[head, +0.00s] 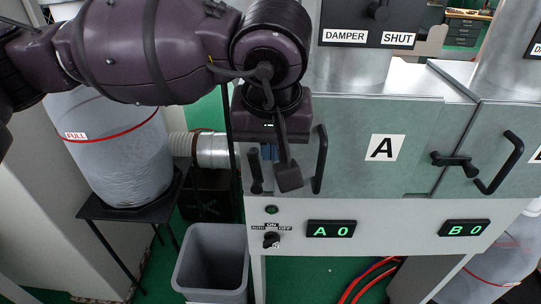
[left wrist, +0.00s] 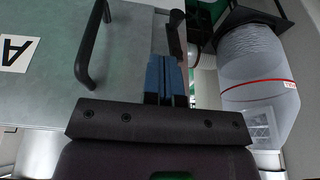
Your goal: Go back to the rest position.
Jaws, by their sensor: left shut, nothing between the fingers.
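My left arm, dark purple, comes in from the left in the head view. Its gripper (head: 268,152) hangs in front of the grey door A (head: 408,155), at the door's left side. The blue fingers show in the left wrist view (left wrist: 166,80), shut together with nothing between them. The black door handle (head: 320,160) is just to the right of the gripper in the head view. It also shows in the left wrist view (left wrist: 92,45). I cannot tell whether the gripper touches the door. My right gripper is not in view.
A grey bin (head: 211,258) stands on the floor below. A full bag (head: 118,150) rests on a black stand to the left. A rotary switch (head: 271,240) and the A 0 display (head: 331,229) are on the white panel below the door. A black latch (head: 455,160) sits further right.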

